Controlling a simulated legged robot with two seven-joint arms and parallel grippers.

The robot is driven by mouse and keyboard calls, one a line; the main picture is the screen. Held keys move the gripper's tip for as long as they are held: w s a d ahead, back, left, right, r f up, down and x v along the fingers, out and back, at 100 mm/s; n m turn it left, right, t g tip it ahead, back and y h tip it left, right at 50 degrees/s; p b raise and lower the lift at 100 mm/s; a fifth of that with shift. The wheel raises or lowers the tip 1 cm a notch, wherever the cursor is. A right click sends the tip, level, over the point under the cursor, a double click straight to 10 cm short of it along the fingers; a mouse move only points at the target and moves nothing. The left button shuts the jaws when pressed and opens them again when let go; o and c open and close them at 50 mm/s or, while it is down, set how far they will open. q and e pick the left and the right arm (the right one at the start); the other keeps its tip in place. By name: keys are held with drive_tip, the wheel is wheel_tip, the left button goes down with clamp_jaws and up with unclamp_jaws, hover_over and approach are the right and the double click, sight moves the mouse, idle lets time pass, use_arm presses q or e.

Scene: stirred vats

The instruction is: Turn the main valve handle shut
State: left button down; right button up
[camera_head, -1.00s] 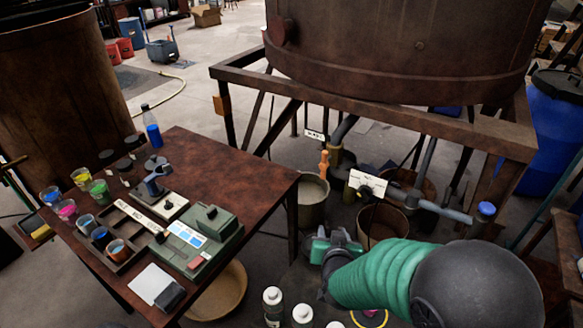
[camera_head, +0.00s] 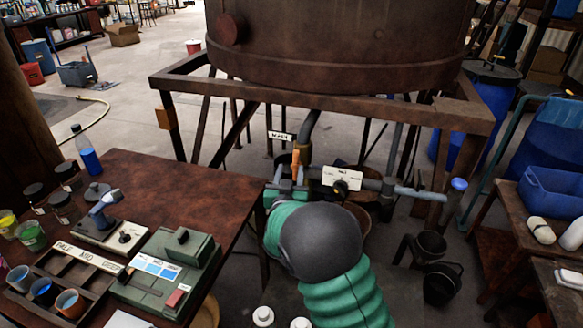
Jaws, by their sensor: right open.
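The main valve handle (camera_head: 295,161) is an orange upright grip below a white label (camera_head: 281,136) reading MAIN. It stands beside the dark pipe (camera_head: 306,130) under the big vat. My right gripper (camera_head: 289,176) is open at the handle's lower end, its fingers pointing away from me. The handle's top shows above the fingers; its lower part is hidden by the gripper. I cannot tell whether the fingers touch it. My left gripper is out of view.
A rusty brown table (camera_head: 180,190) with cups and a green box (camera_head: 165,275) stands at the left. A second white label plate (camera_head: 341,177) and a pipe with a blue cap (camera_head: 459,184) lie right of the handle. Black buckets (camera_head: 441,285) stand on the floor.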

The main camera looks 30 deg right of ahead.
sight(296, 167)
drive_tip(key=w+d, duration=0.1)
drive_tip(key=d, duration=0.2)
drive_tip(key=w+d+f, duration=0.1)
drive_tip(key=shift+w+d, duration=0.35)
drive_tip(key=shift+a+r, duration=0.1)
drive_tip(key=shift+r, duration=0.05)
drive_tip(key=shift+a+r, duration=0.2)
drive_tip(key=shift+a, duration=0.4)
drive_tip(key=c, duration=0.5)
drive_tip(key=shift+a, duration=0.1)
drive_tip(key=shift+c, duration=1)
drive_tip(key=shift+s, duration=0.1)
clamp_jaws()
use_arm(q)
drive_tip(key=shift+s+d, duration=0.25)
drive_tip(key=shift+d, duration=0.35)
use_arm(e)
drive_tip(key=shift+s+d, duration=0.1)
drive_tip(key=shift+d, duration=0.2)
